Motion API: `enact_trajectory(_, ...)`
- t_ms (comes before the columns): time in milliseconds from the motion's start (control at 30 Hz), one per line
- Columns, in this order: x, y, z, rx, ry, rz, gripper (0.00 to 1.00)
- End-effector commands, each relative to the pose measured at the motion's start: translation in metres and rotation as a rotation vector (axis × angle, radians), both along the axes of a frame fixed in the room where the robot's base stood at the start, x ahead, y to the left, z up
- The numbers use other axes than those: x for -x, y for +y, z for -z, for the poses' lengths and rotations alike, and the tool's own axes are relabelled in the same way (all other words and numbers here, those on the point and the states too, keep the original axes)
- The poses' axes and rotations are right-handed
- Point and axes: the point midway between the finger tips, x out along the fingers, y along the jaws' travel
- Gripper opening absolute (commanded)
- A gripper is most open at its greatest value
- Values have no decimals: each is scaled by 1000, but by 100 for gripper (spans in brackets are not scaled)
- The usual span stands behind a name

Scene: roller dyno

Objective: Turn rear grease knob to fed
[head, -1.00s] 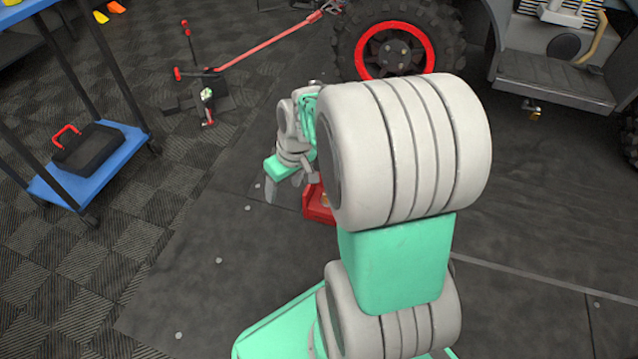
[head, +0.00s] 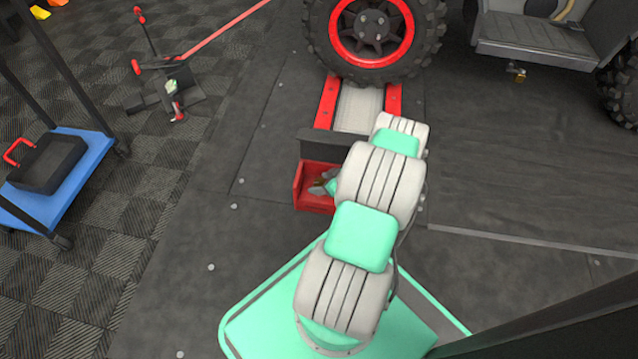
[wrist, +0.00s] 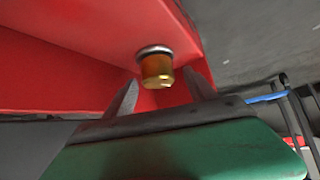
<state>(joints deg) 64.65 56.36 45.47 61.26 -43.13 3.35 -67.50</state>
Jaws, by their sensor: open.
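A small amber, brass-like knob with a silver collar (wrist: 157,68) sticks out from a red housing (wrist: 60,55) in the wrist view. I take it to be the grease knob; its setting cannot be read. My gripper (wrist: 162,90) is open, with one finger on each side of the knob and a gap showing beside it. I cannot tell whether either finger touches it. In the head view the red housing (head: 300,187) sits at the near end of the roller unit, and my arm hides most of my gripper and the knob.
A vehicle wheel with a red rim (head: 372,38) stands on the roller bed (head: 358,108). A blue cart (head: 75,180) with a black toolbox (head: 48,163) is at the left. A jack-like stand (head: 165,90) is at the upper left. The floor between is clear.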

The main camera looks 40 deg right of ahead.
Motion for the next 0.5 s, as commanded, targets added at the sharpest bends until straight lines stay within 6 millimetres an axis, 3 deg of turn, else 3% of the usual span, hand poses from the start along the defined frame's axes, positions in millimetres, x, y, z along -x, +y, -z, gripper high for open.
enact_trajectory(100, -7, 1, 9, 0, 1, 0, 65)
enact_trajectory(367, -8, 1, 8, -1, 1, 3, 64)
enact_trajectory(500, -8, 1, 8, -1, 1, 3, 53)
